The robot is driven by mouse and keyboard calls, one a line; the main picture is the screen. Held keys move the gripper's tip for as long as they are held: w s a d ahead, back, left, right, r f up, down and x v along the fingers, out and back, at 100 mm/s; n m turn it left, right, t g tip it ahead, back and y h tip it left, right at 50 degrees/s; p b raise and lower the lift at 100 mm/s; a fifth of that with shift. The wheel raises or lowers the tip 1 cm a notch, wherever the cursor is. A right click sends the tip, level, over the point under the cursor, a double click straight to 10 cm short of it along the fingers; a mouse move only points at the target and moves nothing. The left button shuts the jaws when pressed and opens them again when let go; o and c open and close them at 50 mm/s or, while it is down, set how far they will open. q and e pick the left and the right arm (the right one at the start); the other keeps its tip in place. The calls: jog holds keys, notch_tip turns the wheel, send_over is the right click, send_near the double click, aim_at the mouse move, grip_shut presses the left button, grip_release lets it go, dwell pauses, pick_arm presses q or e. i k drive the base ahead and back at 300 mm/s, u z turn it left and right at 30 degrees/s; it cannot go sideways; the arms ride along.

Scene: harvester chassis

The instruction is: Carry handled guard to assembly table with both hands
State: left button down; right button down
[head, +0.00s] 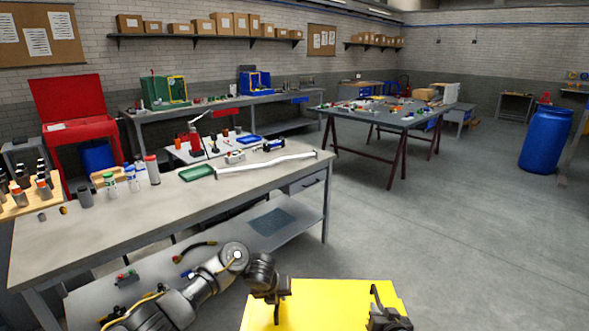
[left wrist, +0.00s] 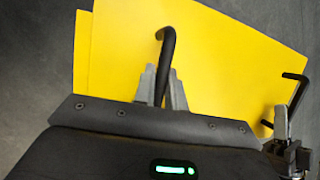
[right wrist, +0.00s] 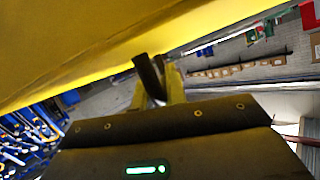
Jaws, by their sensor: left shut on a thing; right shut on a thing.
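The handled guard is a flat yellow panel (head: 335,300) with two black bar handles, low in the head view. It also fills much of the left wrist view (left wrist: 120,45) and the top of the right wrist view (right wrist: 60,40). My left gripper (head: 278,292) is shut on one black handle (left wrist: 168,50). My right gripper (head: 382,308) is shut on the other handle (right wrist: 148,72). Part of the guard is cut off by the head view's lower edge. A grey-topped table with dark red trestle legs (head: 385,122) stands further off, with parts on it; no label shows which table is the assembly table.
A long workbench (head: 130,225) stands close on the left, holding bottles, a green tray (head: 197,172) and a white bar (head: 265,163). Its lower shelf reaches near my left arm. A blue barrel (head: 546,140) stands far right. The floor (head: 460,230) ahead and right is clear.

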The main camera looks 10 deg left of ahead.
aim_at(129, 216)
jog(key=u, duration=0.55)
jog(key=i, duration=0.5)
jog(key=u, duration=0.85)
jog(key=i, duration=0.4)
jog(key=u, duration=0.15)
